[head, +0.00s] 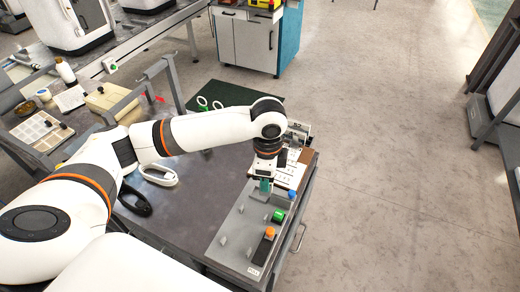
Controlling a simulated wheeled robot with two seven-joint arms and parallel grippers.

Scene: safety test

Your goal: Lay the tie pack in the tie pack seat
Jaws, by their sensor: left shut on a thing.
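My left arm reaches in from the left, and its left gripper (265,177) points down over the far end of a grey fixture board. The gripper is shut on a small teal piece (265,186), which I take to be the tie pack; it is small and partly hidden by the jaws. The grey fixture board (233,225) lies along the table's right edge, with small upright posts and blue (292,195), green (279,216) and orange pieces (269,232) on it. I cannot tell which spot is the tie pack seat. My right gripper is not in view.
A white sheet or panel (290,172) lies behind the board. A white oval ring (158,175) and a black oval piece (134,200) lie on the dark table (196,205). A dark green mat (232,92) is at the back. The table between ring and board is clear.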

